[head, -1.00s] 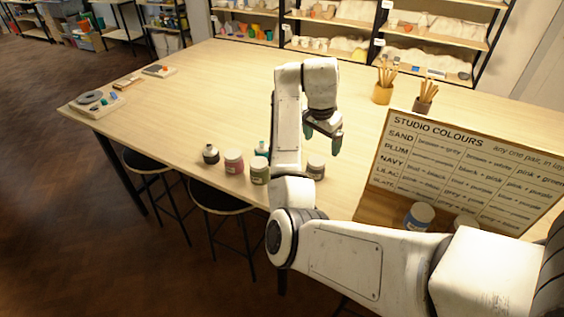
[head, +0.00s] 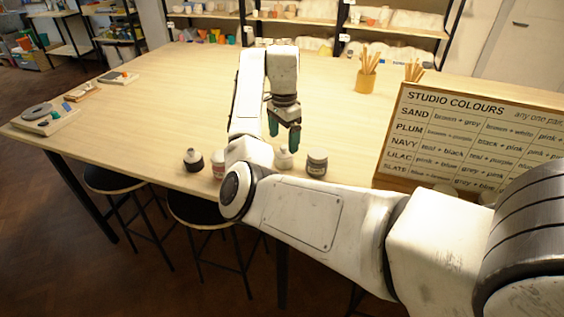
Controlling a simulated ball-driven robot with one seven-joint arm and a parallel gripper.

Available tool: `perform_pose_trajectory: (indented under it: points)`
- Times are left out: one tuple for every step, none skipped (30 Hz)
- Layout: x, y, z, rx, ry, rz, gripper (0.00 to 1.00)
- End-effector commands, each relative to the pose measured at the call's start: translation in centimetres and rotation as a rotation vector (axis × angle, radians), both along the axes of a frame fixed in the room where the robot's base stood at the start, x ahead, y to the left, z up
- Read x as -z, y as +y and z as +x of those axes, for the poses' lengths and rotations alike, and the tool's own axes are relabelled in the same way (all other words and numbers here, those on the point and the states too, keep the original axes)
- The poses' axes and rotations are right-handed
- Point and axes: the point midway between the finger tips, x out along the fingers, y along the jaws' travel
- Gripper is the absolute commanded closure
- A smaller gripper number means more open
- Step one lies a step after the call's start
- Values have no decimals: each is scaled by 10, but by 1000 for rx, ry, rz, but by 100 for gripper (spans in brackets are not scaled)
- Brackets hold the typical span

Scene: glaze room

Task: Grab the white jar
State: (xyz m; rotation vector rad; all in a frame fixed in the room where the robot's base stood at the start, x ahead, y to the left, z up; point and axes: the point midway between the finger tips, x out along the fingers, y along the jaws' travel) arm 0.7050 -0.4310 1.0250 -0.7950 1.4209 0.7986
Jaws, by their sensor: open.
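The white jar (head: 284,158) stands upright near the front edge of the table, with a small knob on top. My gripper (head: 284,134) points down with its two dark teal fingers apart and nothing between them. In the picture its fingertips are just above and behind the jar's top. I cannot tell the exact height or depth gap. The lower part of the jar is partly hidden by my arm.
A grey jar (head: 317,163) stands close on the right of the white jar. A dark jar with a pale top (head: 193,160) and a pink jar (head: 217,165) stand left. The colour board (head: 470,135) stands at right. The table middle (head: 190,90) is clear.

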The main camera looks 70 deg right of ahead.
Motion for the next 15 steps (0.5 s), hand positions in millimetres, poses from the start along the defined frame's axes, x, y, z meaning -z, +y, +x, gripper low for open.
perform_pose_trajectory:
  points:
    - [5, 1, 0, -2, 1, 1, 11]
    - [9, 1, 1, -2, 1, 1, 11]
    - [13, 1, 0, -2, 1, 1, 11]
    - [15, 1, 0, -2, 1, 1, 11]
    - [18, 1, 0, -3, 0, 0, 11]
    - [21, 1, 0, -3, 0, 0, 11]
    - [24, 1, 0, -3, 1, 1, 11]
    - [27, 1, 0, -3, 0, 1, 11]
    - [33, 1, -1, -3, 0, 1, 11]
    - [38, 1, -1, -3, 1, 2, 11]
    - [43, 1, -1, -3, 1, 2, 11]
    - [48, 0, -1, -3, 1, 2, 11]
    - [53, 0, -1, -2, 1, 1, 11]
    - [56, 0, -1, -2, 0, 0, 11]
    - [61, 0, -1, -2, 0, 0, 11]
